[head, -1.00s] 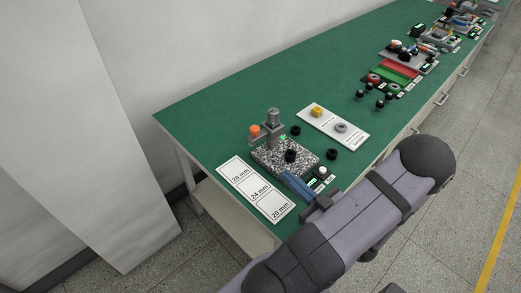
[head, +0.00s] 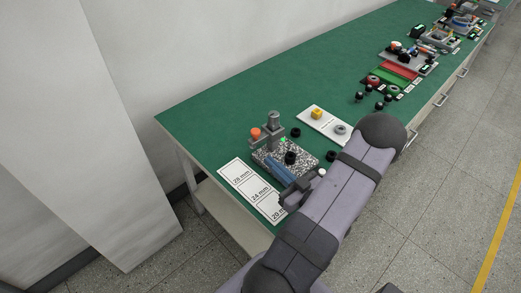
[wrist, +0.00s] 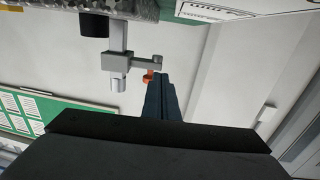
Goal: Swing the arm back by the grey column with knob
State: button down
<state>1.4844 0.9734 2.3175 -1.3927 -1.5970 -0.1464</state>
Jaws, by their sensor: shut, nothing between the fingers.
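The grey column (head: 273,122) stands at the back of a speckled granite plate (head: 298,157). A short grey arm with an orange knob (head: 255,133) sticks out to the column's left. In the wrist view the column (wrist: 118,38) appears upside down, with its arm (wrist: 146,62) pointing right and the orange knob (wrist: 149,76) at its end. My gripper (head: 269,159) is shut and empty, its blue fingers over the plate's left part, in front of the column. In the wrist view my fingertips (wrist: 157,75) overlap the knob's edge; I cannot tell whether they touch.
A black knob (head: 290,157) is on the plate and more black round parts lie beside it. A white card marked in millimetres (head: 250,187) lies left of the plate. A white card (head: 325,122) holds a yellow piece and a grey ring. Green bench (head: 220,110) is free behind.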

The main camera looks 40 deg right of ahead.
aim_at(253, 146)
jog(key=shift+w+d+p, duration=0.15)
jog(key=shift+w+p, duration=0.35)
jog(key=shift+w, duration=1.05)
jog(key=shift+w+d+p, duration=0.15)
jog(key=shift+w+p, duration=0.3)
jog(key=shift+w, duration=1.1)
jog(key=shift+w, duration=0.1)
jog(key=w+m+h+b, duration=0.1)
jog(key=w+b, duration=0.4)
jog(key=w, duration=0.4)
jog(key=shift+w+d+h, duration=0.2)
jog(key=shift+d+h, duration=0.1)
jog(key=shift+d, duration=0.05)
jog(key=s+a+p, duration=0.3)
jog(key=s+a, duration=0.6)
jog(key=a, duration=0.1)
jog(key=shift+s, duration=0.25)
